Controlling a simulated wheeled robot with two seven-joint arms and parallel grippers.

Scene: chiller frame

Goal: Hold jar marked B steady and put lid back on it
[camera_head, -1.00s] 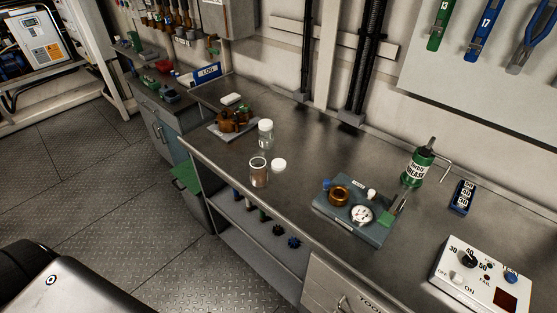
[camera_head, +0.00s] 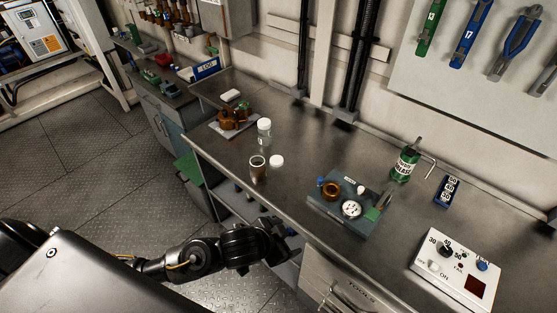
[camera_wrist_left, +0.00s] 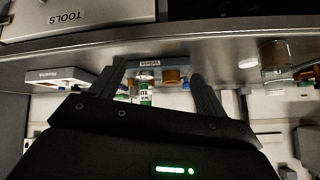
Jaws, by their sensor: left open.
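An open clear jar (camera_head: 258,170) with a brownish inside stands upright near the bench's front edge. A loose white lid (camera_head: 277,161) lies flat just right of it. A second clear jar (camera_head: 264,135) with a white cap stands behind them. I cannot read a letter on either jar. My left gripper (camera_head: 283,238) is in front of the bench, low and apart from the jars; its fingertips are hard to make out there. In the left wrist view its fingers (camera_wrist_left: 156,82) are spread and empty, with a jar (camera_wrist_left: 273,62) and white lid (camera_wrist_left: 248,63) at right. My right gripper is not in view.
A blue-grey tray (camera_head: 322,212) with a brown ring and dial gauge sits right of the jars. A green grease can (camera_head: 404,163) and white control box (camera_head: 425,262) are farther right. Brown parts on a plate (camera_head: 216,131) lie left. Bench around the jars is clear.

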